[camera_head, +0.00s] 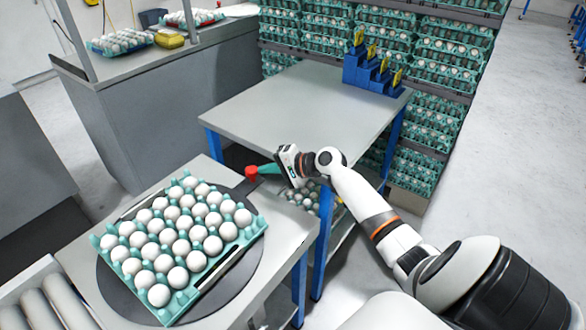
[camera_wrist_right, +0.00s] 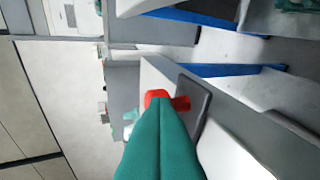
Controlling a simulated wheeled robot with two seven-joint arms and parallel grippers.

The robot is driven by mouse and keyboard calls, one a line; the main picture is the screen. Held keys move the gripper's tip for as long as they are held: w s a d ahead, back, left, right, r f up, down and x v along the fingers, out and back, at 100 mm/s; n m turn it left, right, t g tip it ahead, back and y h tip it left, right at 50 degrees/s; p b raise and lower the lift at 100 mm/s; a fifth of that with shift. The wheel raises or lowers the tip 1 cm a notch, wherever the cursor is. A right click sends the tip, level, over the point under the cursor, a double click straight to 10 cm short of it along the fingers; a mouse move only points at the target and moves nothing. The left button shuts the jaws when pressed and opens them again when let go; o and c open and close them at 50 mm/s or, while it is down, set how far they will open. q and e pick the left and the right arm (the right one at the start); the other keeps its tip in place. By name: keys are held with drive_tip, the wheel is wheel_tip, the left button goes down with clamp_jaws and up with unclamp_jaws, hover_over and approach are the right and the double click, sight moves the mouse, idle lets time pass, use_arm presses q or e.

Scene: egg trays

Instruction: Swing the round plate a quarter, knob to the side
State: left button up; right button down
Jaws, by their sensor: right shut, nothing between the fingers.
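The round dark grey plate (camera_head: 238,278) lies on the near table under a teal tray (camera_head: 204,281) filled with white eggs. Its red knob (camera_head: 251,173) stands at the plate's far right edge. My right gripper (camera_head: 262,169) has its teal fingers shut and empty, with the tips right beside the knob. In the right wrist view the knob (camera_wrist_right: 181,103) shows just beyond the closed fingers (camera_wrist_right: 159,108). I cannot tell whether the tips touch it. My left gripper is not in view.
A grey table (camera_head: 290,105) with blue legs stands beyond, bearing a blue stepped holder (camera_head: 368,75) with yellow cards. Egg racks (camera_head: 430,85) stand behind. A roller conveyor (camera_head: 50,300) is at the near left. A counter (camera_head: 165,55) holds more egg trays.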

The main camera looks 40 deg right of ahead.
drive_tip(key=shift+w+d+r, duration=0.1)
drive_tip(key=shift+w+r, duration=0.05)
drive_tip(key=shift+r, duration=0.15)
drive_tip(key=v, duration=1.2)
drive_tip(key=shift+f, duration=0.2)
drive_tip(key=shift+s+f, duration=0.1)
drive_tip(key=shift+s, duration=0.1)
